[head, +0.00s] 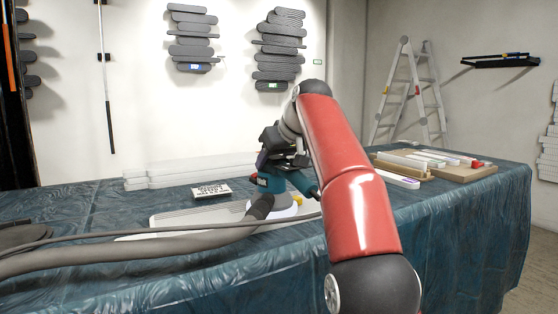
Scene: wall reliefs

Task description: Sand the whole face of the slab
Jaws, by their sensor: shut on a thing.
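A pale, flat slab (172,219) lies on the table, which is covered in dark blue-green sheeting. A teal and black sander (270,183) with a pale round pad stands over the slab's right part. Whether the pad touches the slab is not clear. My gripper (283,150) is shut on the sander, at its upper part; my red arm hides part of the grip. The right end of the slab is partly hidden by the sander and hose.
A thick grey hose (130,247) and a thin cable run across the table's front left. White boards (190,169) are stacked behind the slab, with a small lettered block (211,190) nearby. Wooden trays (440,166) with bars lie at the right. A stepladder (408,95) stands behind.

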